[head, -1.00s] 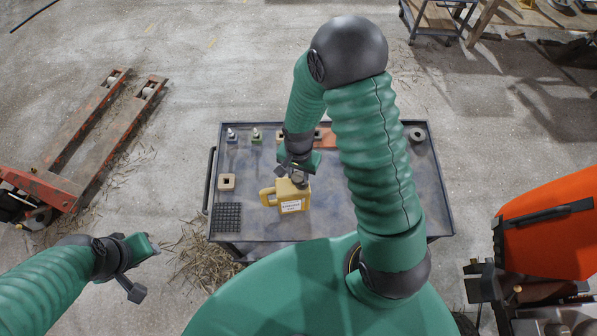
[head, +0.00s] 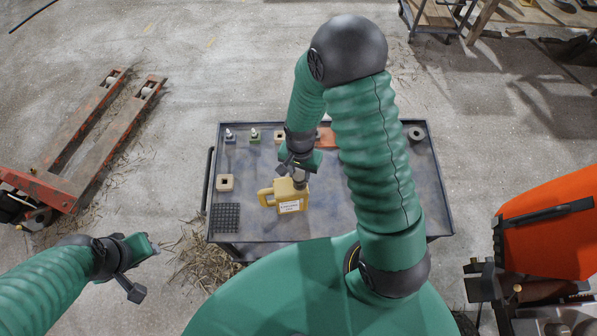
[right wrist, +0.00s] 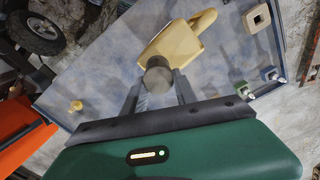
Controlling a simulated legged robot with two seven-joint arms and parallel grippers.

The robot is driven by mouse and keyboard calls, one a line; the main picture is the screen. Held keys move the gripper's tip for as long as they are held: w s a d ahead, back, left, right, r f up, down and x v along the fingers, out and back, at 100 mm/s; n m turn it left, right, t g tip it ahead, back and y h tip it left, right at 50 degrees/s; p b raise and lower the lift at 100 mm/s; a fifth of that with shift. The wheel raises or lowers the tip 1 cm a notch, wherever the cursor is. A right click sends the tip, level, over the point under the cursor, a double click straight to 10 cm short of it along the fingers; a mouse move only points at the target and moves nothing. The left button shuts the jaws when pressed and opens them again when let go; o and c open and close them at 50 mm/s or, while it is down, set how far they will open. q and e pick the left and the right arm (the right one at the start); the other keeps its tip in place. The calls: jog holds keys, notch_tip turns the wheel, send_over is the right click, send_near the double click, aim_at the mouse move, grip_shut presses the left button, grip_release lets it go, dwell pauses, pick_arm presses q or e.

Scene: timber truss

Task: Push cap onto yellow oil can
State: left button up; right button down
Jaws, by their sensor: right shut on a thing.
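The yellow oil can (head: 290,196) stands on the dark cart, its handle to the left and a white label on its front. It also shows in the right wrist view (right wrist: 172,42). My right gripper (head: 299,178) is over the can's top, shut on a grey-brown round cap (right wrist: 158,75). The cap is at the can's top; I cannot tell whether it is fully seated. The can's spout is hidden by the cap and gripper. My left gripper (head: 146,271) is open and empty, left of the cart.
A pallet jack (head: 90,145) stands left. An orange machine (head: 548,230) is at right.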

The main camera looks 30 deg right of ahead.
jog(key=c, duration=1.2)
grip_release()
jog(key=shift+d+f, duration=0.1)
jog(key=shift+d, duration=0.1)
jog(key=o, duration=0.3)
jog(key=shift+s+a, duration=0.1)
jog(key=shift+a, duration=0.05)
jog(key=shift+a, duration=0.15)
jog(key=r+p, duration=0.3)
jog(key=shift+d+r, duration=0.25)
jog(key=shift+a+r+p, duration=0.2)
jog(key=shift+r+p, duration=1)
jog(key=shift+r, duration=0.15)
jog(key=shift+d+f, duration=0.1)
jog(key=shift+d, duration=0.05)
